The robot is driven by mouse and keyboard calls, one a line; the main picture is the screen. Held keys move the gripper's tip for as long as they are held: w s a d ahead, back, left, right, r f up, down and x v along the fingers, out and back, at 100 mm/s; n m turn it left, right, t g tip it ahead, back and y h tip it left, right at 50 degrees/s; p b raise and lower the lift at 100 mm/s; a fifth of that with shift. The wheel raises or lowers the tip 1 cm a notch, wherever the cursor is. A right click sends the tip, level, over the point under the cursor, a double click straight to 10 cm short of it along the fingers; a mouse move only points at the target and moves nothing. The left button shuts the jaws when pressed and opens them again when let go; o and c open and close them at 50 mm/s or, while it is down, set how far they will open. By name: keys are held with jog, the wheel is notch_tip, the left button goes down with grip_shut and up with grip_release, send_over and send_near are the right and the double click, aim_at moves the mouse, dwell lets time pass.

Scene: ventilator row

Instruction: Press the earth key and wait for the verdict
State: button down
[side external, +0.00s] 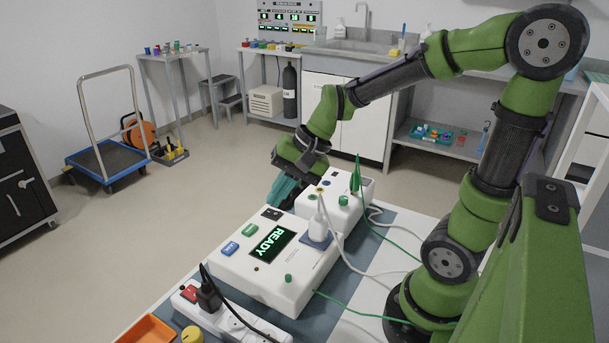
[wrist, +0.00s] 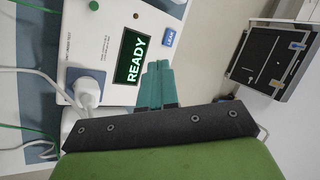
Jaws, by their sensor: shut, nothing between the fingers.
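The white tester (side external: 285,283) lies on the bench with its display (side external: 269,243) lit green and reading READY. Beside the display are a blue key (side external: 230,248), a green key (side external: 249,230) and a dark switch (side external: 272,213). The green key's lettering is too small to read. In the wrist view the blue key (wrist: 169,38) reads LEAK, and the green key is hidden behind my fingers. My gripper (side external: 282,198) is shut and empty, with teal fingers. It is above the tester's far end, apart from the keys. The fingertips also show in the wrist view (wrist: 158,66).
A second white box (side external: 345,215) with a green clip (side external: 357,175) stands behind the tester. A white plug (side external: 319,226) sits in the tester. A power strip (side external: 222,318) with a black plug (side external: 207,291) is in front. Loose cables run along the right.

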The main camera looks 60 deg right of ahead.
aim_at(254, 228)
jog(key=w+d+f+m+t+y, duration=0.1)
jog(key=w+m+t+y, duration=0.1)
jog(key=w+m, duration=0.5)
jog(key=shift+w+d+m, duration=0.3)
jog(key=shift+w+d, duration=0.1)
jog(key=shift+w, duration=0.5)
jog(key=shift+f, duration=0.1)
jog(key=shift+f, duration=4.4)
jog(key=shift+f, duration=0.1)
jog(key=shift+f, duration=0.3)
